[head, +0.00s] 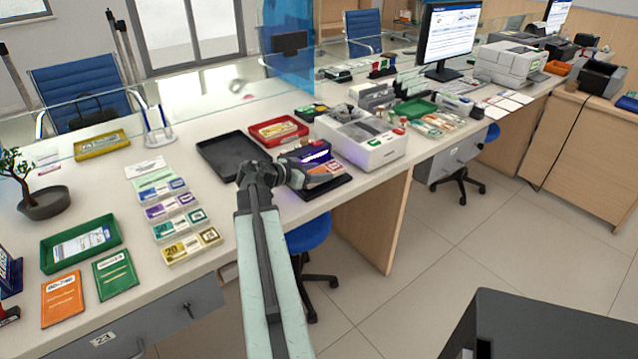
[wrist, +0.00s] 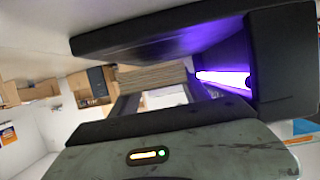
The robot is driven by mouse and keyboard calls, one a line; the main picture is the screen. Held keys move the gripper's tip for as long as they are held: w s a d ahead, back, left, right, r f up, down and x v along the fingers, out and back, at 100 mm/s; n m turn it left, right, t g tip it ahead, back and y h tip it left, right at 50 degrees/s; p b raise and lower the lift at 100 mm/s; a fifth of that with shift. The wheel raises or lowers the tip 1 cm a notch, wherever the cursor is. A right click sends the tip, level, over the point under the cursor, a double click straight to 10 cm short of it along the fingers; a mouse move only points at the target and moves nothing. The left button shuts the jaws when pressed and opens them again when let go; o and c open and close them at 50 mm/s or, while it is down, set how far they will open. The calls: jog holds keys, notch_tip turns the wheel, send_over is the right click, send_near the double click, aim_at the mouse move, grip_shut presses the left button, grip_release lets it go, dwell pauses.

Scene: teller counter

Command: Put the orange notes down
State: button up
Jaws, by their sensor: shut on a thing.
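My gripper (head: 294,177) is over the counter, beside a small dark device with a purple glow (head: 312,151). In the wrist view, its two dark fingers (wrist: 160,85) are closed around a stack with a brownish, layered edge (wrist: 152,77), probably the orange notes. A bundle with white and orange markings (head: 328,171) shows just right of the gripper in the head view. I cannot tell if it is the held stack. The glowing lamp (wrist: 222,79) shows close to the fingers in the wrist view. The arm and fingers hide part of the stack and device.
An empty black tray (head: 205,148) lies left of the gripper, with a red tray (head: 300,136) behind. A white machine (head: 385,152) stands to the right. Several banknote bundles (head: 175,207) lie left, near a green tray (head: 52,265). Bare counter lies between bundles and gripper.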

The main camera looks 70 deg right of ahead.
jog(key=shift+f, duration=0.8)
jog(key=shift+r, duration=0.25)
jog(key=shift+f, duration=0.25)
jog(key=o, duration=1.6)
jog(key=p+v, duration=0.1)
jog(key=v, duration=0.3)
jog(key=p+v, duration=0.1)
jog(key=v, duration=0.3)
jog(key=p+v, duration=0.2)
jog(key=v, duration=0.2)
jog(key=shift+s+a+r, duration=0.1)
jog(key=shift+s+r, duration=0.1)
jog(key=shift+s, duration=0.2)
